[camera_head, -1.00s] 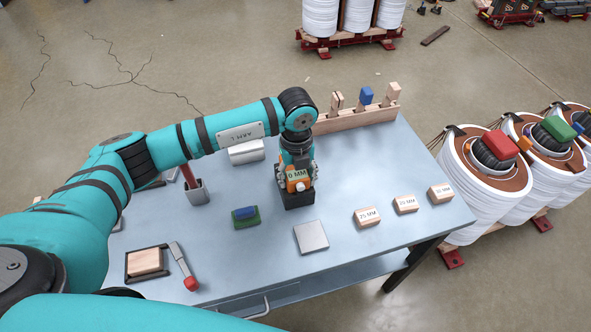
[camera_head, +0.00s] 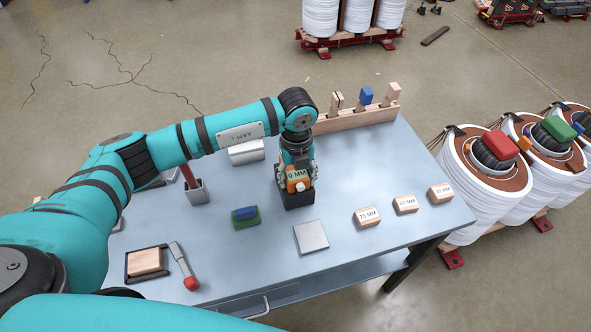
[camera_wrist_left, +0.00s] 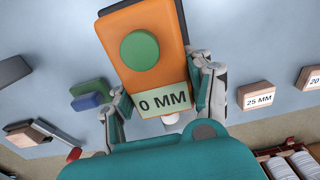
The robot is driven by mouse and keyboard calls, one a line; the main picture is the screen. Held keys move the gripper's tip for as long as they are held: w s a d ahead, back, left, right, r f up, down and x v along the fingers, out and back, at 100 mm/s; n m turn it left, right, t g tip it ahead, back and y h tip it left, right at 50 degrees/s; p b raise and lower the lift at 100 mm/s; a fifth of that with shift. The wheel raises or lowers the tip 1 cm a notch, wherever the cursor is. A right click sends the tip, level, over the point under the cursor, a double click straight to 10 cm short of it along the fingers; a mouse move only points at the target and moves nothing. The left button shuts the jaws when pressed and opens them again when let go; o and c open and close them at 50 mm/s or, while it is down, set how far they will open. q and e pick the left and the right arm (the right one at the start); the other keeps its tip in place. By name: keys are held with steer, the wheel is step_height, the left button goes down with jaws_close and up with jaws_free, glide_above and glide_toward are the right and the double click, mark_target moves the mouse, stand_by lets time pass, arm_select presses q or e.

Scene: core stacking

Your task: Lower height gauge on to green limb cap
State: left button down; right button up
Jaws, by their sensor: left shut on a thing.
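The height gauge (camera_head: 298,185) is an orange block with a "0 MM" label, above a dark base on the blue table. In the left wrist view the gauge (camera_wrist_left: 145,35) shows a round green button above its label. My left gripper (camera_head: 296,172) points down and is shut on the gauge, with a finger on each side. I cannot tell whether the dark base touches the table. The green cap (camera_head: 557,128) lies on top of the middle white coil at the right, well apart from the gauge. My right gripper is out of view.
A red cap (camera_head: 500,145) lies on the nearest coil. A green block with a blue piece (camera_head: 246,216), a grey plate (camera_head: 311,237) and a "25 MM" wooden block (camera_head: 367,217) lie near the gauge. A wooden rack (camera_head: 355,119) stands at the table's back edge.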

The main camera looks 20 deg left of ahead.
arm_select(q)
steer(key=shift+w+r, duration=0.1)
steer(key=shift+r, duration=0.15)
steer(key=shift+r+p, duration=1.75)
steer(key=shift+r, duration=0.55)
steer(key=shift+r, duration=0.1)
steer(key=shift+r+p, duration=1)
steer(key=shift+r, duration=0.45)
